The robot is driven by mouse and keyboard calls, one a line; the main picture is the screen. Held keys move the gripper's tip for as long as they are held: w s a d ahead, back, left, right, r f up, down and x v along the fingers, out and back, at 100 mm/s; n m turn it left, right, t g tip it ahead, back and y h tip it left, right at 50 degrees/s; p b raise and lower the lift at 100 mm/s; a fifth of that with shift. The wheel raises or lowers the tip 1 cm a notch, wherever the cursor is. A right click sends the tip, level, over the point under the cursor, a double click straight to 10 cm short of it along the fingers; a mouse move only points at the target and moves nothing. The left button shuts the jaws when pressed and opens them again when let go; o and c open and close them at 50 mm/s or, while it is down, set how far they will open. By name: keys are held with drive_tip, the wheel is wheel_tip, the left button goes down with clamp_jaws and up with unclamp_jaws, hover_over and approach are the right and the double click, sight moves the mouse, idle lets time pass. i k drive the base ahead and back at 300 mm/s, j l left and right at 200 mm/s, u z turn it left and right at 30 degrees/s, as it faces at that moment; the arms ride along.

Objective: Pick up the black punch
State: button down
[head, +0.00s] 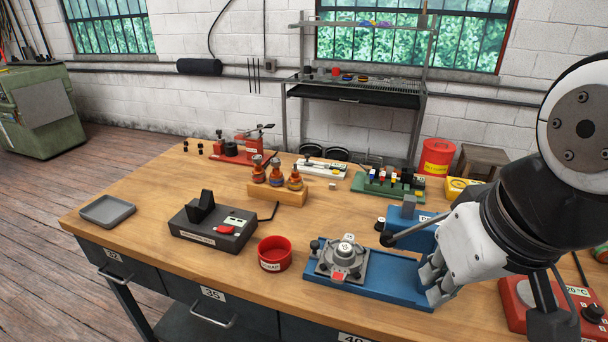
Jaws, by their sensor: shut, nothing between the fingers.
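I cannot pick out the black punch with certainty. Small black pieces (200,149) stand at the back left of the bench, too small to identify. A small black cylinder (380,224) stands beside the blue press. My gripper (434,284) is at the right, pointing down, shut and empty, over the right end of the blue fixture base (375,287). It and my arm hide part of the bench behind them. A grey clamp with a silver round part (345,253) sits on the base, left of my gripper.
A blue press (405,218) with a dark lever stands behind the base. A red cup (274,254), a black device (212,230), a wooden block with coloured parts (277,194) and a grey tray (107,211) stand to the left. A red heater (520,305) is at right.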

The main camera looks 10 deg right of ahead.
sight(379, 226)
drive_tip(key=l+u, duration=0.1)
drive_tip(key=z, duration=0.75)
drive_tip(key=j+z, duration=0.35)
drive_tip(key=j, duration=0.4)
drive_tip(key=j+z, duration=0.35)
drive_tip(key=j, duration=0.4)
drive_tip(key=k+j, duration=0.1)
drive_tip(key=j, duration=0.4)
drive_tip(key=k+j, duration=0.1)
drive_tip(key=j, duration=0.4)
